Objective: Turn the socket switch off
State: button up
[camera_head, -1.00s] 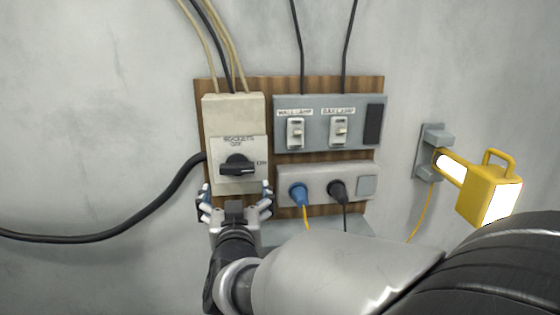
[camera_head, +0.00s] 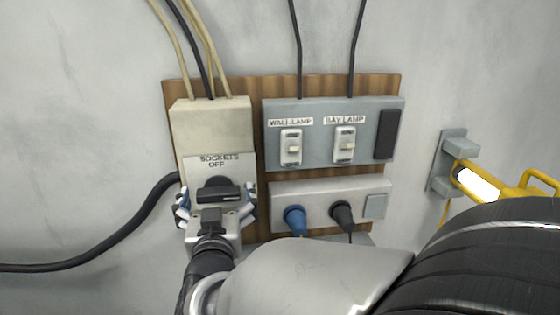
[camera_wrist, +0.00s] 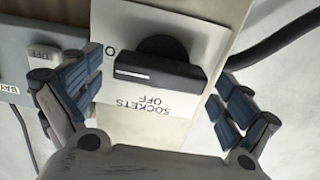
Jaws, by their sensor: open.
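The socket switch is a black rotary knob (camera_head: 218,192) on a white plate labelled "SOCKETS OFF" (camera_head: 222,163), on a beige box (camera_head: 210,125). The knob's bar lies roughly level across the plate. My gripper (camera_head: 216,207) is open in front of the plate's lower part, with its fingers on either side of the knob. In the wrist view the knob (camera_wrist: 158,68) sits between the two spread blue-padded fingers, with visible gaps to both. The "ON" mark is mostly hidden from the head view.
To the right are a grey panel (camera_head: 320,158) with wall lamp (camera_head: 291,148) and bay lamp (camera_head: 345,145) switches, and a socket strip (camera_head: 330,190) with blue (camera_head: 295,216) and black (camera_head: 342,212) plugs. A yellow lamp (camera_head: 535,182) is further right. A thick black cable (camera_head: 120,232) runs left.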

jog(key=shift+s, duration=0.15)
jog(key=shift+c, duration=0.3)
jog(key=c, duration=1)
jog(key=shift+r, duration=0.1)
jog(key=n+p, duration=0.3)
jog(key=n, duration=0.1)
jog(key=shift+a+n, duration=0.1)
jog(key=shift+n, duration=0.2)
jog(key=n+p, duration=0.2)
jog(key=n, duration=0.1)
jog(key=shift+n+p, duration=0.3)
jog(key=shift+p, duration=0.1)
jog(key=n+p, duration=0.3)
jog(key=n, duration=0.2)
jog(key=shift+a, duration=0.1)
jog(key=shift+f+n+p, duration=0.15)
jog(key=shift+n+p, duration=0.45)
jog(key=shift+n, duration=0.55)
jog(key=shift+f+n+p, duration=0.1)
jog(key=shift+n+p, duration=0.45)
jog(key=shift+n, duration=0.6)
